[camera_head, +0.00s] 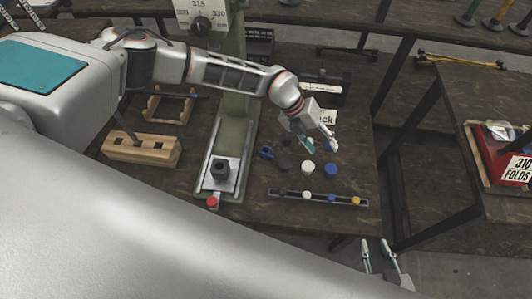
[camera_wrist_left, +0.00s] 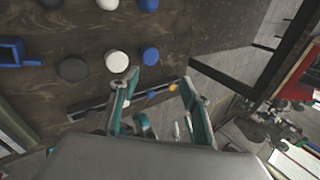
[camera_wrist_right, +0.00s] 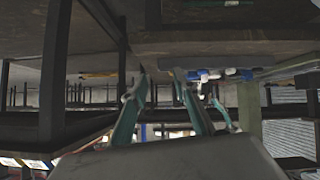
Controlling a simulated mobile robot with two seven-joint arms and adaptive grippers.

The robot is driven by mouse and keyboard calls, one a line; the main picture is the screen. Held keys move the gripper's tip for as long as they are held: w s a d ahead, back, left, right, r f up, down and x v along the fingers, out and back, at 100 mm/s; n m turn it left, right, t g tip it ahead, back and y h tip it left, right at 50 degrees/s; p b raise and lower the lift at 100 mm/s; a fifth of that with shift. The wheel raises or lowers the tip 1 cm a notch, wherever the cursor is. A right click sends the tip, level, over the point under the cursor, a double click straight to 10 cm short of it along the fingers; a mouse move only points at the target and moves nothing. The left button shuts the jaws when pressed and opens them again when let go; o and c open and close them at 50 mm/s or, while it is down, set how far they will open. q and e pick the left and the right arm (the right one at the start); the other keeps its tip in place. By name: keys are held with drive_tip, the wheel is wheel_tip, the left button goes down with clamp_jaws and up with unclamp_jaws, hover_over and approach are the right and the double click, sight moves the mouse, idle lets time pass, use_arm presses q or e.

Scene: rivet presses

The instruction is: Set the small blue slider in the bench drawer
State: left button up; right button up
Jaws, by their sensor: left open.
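A small blue open-framed piece (camera_head: 266,153) lies on the dark bench (camera_head: 345,185), left of several round caps. It also shows at the left edge of the left wrist view (camera_wrist_left: 12,52). Blue caps (camera_head: 331,169) lie nearby, so I cannot be sure which blue piece is the slider. My left gripper (camera_head: 318,142) is open and empty above the caps; its spread fingers also show in the left wrist view (camera_wrist_left: 160,78). My right gripper (camera_head: 374,246) is open and empty, low beyond the bench's front edge. I cannot make out the bench drawer.
A rack (camera_head: 315,197) with coloured knobs lies near the front edge. A press (camera_head: 222,165) stands left of the caps, with a red button (camera_head: 212,202). A wooden block (camera_head: 140,149) lies further left. A second table at right holds a red box (camera_head: 505,160).

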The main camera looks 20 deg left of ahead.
use_arm(q)
drive_tip(key=s+a+f+y, duration=0.1)
drive_tip(key=a+f+y, duration=0.25)
drive_tip(key=a, duration=0.45)
drive_tip(key=m+y, duration=0.1)
drive_tip(key=y, duration=0.3)
hover_over(269, 152)
drive_tip(key=shift+a+f+g+h, duration=0.1)
drive_tip(key=shift+f+g+h, duration=0.2)
drive_tip(key=shift+f, duration=0.45)
wheel_tip(269, 152, down, 3)
drive_tip(key=shift+r, duration=0.2)
drive_tip(key=shift+a+f+b, duration=0.1)
drive_tip(key=shift+f+b, duration=0.25)
drive_tip(key=shift+f, duration=0.2)
wheel_tip(269, 152, down, 4)
drive_tip(key=shift+f+b, duration=0.1)
drive_tip(key=shift+b, duration=0.6)
use_arm(e)
drive_tip(key=shift+d+f, duration=0.25)
drive_tip(key=shift+f, duration=0.5)
use_arm(q)
drive_tip(key=c, duration=0.8)
drive_tip(key=shift+r, duration=0.2)
use_arm(e)
drive_tip(key=shift+r, duration=0.1)
